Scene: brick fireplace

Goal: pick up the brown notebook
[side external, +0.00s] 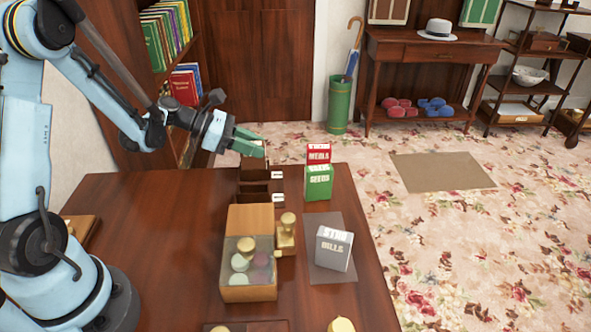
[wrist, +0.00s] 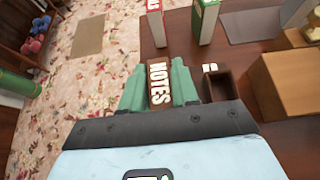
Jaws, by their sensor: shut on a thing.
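The brown notebook, marked NOTES in white (wrist: 158,86), stands between the two green fingers of my gripper (wrist: 158,88) in the wrist view. The fingers are shut on it from both sides. In the side view my gripper (side external: 250,140) is over the far edge of the dark table, by the small dark compartments. The notebook is mostly hidden there behind the fingers and the compartments. I cannot tell whether its lower edge is clear of what it stood in.
Red (side external: 318,153) and green (side external: 319,184) books stand just right of the dark compartments (side external: 256,186). The table's right side (side external: 350,200) is partly clear.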

